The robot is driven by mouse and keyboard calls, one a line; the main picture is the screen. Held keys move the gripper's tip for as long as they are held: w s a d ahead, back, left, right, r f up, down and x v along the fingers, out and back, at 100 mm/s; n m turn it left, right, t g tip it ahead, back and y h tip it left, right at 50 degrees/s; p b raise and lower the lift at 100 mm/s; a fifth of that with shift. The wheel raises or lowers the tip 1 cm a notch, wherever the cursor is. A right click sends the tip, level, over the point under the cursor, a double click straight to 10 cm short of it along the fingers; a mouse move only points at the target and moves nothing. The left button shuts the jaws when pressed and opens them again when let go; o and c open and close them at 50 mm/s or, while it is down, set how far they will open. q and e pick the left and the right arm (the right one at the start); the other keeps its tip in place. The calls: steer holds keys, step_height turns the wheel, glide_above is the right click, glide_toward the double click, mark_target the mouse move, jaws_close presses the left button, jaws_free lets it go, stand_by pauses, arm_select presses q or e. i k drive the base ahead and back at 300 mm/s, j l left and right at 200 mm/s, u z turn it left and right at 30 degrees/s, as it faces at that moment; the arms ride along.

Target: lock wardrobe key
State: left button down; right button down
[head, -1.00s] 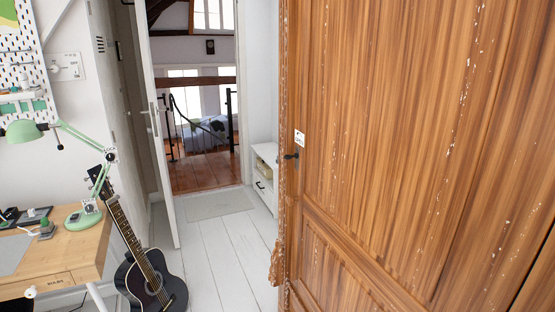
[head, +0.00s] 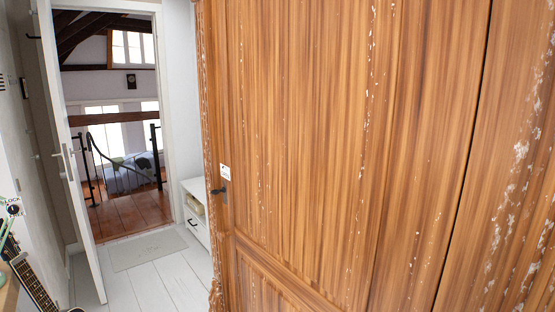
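The wooden wardrobe (head: 310,130) fills the middle and right of the head view, its door shut. The key's exact turn is too small to tell. Neither of my grippers is in view.
A white room door (head: 75,170) stands open at the left, with a doorway to a tiled room behind. A low white cabinet (head: 195,215) stands beside the wardrobe. A guitar (head: 32,285) is at the lower left.

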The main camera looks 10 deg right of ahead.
mark_target(214, 192)
steer(key=i+z, duration=0.2)
steer(key=z, duration=0.25)
steer(key=i+j+z, duration=0.15)
steer(key=z, duration=0.25)
